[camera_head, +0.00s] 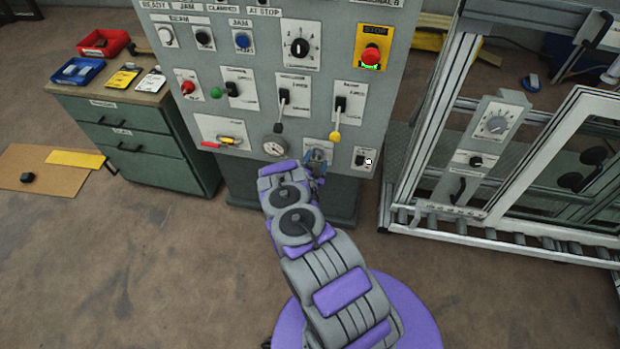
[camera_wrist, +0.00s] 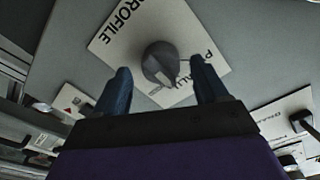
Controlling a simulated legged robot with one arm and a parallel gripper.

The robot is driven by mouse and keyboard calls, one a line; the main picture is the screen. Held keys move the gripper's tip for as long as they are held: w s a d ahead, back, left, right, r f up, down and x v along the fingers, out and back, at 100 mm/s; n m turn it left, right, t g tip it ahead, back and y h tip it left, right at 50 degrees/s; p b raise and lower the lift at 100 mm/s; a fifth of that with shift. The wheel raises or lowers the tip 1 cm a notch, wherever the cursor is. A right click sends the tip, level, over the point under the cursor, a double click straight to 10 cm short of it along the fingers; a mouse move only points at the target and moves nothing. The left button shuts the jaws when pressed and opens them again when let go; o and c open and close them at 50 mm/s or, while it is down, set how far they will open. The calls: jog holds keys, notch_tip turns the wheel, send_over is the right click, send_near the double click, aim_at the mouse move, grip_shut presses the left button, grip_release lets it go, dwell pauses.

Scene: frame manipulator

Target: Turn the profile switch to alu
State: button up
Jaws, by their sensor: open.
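The profile switch (camera_wrist: 158,60) is a dark grey round knob on a white plate marked PROFILE in the wrist view. Its plate looks turned at a slant there, with partly readable lettering that includes ALU near the knob's lower side. I cannot tell clearly which mark the knob points at. My gripper (camera_wrist: 160,70) is open, with one dark blue finger on each side of the knob; contact is not visible. In the head view my gripper (camera_head: 316,162) is at the lower part of the grey panel and hides most of the switch there.
The grey control panel (camera_head: 262,115) carries other switches and levers. A small dark switch (camera_head: 361,160) sits right of my gripper, a round gauge (camera_head: 274,147) left. A red stop button (camera_head: 371,54) is higher up. An aluminium frame (camera_head: 428,120) stands right, a green cabinet (camera_head: 150,150) left.

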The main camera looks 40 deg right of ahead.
jog(key=p+v, duration=0.2)
jog(key=v, duration=1.4)
jog(key=shift+a, duration=0.2)
jog(key=shift+f, duration=0.1)
